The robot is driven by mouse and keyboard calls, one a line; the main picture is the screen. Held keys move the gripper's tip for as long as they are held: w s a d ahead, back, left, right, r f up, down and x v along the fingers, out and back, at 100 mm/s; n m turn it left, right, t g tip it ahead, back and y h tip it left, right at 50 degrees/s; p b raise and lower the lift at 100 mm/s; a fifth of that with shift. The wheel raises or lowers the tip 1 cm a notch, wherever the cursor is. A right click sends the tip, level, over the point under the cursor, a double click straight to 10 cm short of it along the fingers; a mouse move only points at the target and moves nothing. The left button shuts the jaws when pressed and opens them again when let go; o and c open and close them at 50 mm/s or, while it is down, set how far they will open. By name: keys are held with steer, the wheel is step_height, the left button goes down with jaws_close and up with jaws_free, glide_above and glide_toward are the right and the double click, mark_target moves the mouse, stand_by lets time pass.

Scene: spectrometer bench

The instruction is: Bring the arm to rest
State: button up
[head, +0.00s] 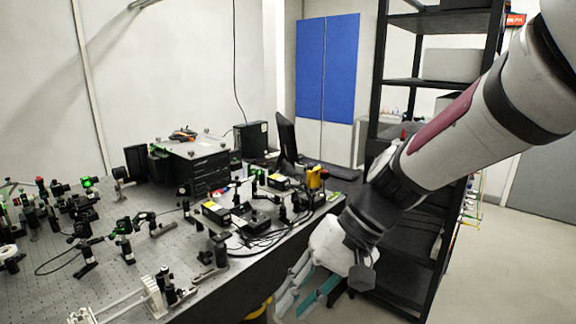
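My arm reaches in from the upper right, bent downward, with my gripper (289,308) low in the picture, just off the right edge of the optical table (110,212). The gripper has a white body and two teal fingers pointing down and left. The fingers are apart, and nothing shows between them. The gripper appears clear of the table, though its exact distance from the edge is hard to tell.
Many small optics mounts and cables crowd the table. A black box (190,165) and a monitor (287,138) stand farther back. A black shelf rack (378,90) rises behind my arm. Open floor (510,265) lies at the right.

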steer(key=s+d+r+t+h, duration=0.3)
steer(key=s+d, duration=0.2)
steer(key=d, duration=0.3)
steer(key=s+d+r+t+h, duration=0.3)
steer(key=s+d+r, duration=0.1)
steer(key=d, duration=0.5)
steer(key=shift+s+d+r+m+t+h, duration=0.15)
steer(key=shift+s+d+m+t+h, duration=0.2)
steer(key=shift+s, duration=0.45)
